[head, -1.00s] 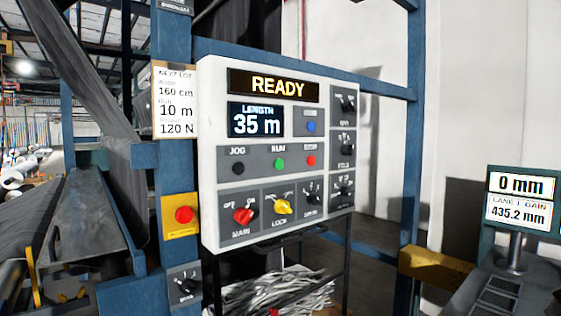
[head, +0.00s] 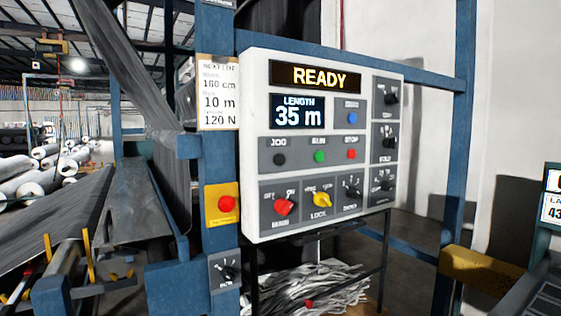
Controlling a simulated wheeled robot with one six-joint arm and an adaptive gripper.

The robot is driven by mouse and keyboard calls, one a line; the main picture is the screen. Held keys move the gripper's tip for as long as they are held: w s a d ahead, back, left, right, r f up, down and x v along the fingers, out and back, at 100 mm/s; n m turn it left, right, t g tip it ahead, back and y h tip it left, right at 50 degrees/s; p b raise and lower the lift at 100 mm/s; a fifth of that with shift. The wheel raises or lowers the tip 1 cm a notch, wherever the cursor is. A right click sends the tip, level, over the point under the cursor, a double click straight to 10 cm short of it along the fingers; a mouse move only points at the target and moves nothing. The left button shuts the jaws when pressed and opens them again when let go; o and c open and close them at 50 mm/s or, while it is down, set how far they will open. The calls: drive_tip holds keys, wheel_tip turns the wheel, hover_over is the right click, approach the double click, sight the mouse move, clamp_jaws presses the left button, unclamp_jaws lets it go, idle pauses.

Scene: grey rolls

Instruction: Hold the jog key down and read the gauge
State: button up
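The white control panel (head: 258,180) stands in the middle of the head view on a blue frame. Its black JOG key (head: 279,159) is at the left of a row with the green RUN key (head: 319,156) and the red STOP key (head: 351,154). The top display (head: 315,77) reads READY, and the LENGTH display (head: 297,113) reads 35 m. My gripper is not in view.
A red button on a yellow plate (head: 227,204) and a lot card (head: 218,95) reading 10 m and 120 N are left of the panel. A yellow block (head: 478,270) is at lower right. Grey rolls (head: 22,180) lie at far left.

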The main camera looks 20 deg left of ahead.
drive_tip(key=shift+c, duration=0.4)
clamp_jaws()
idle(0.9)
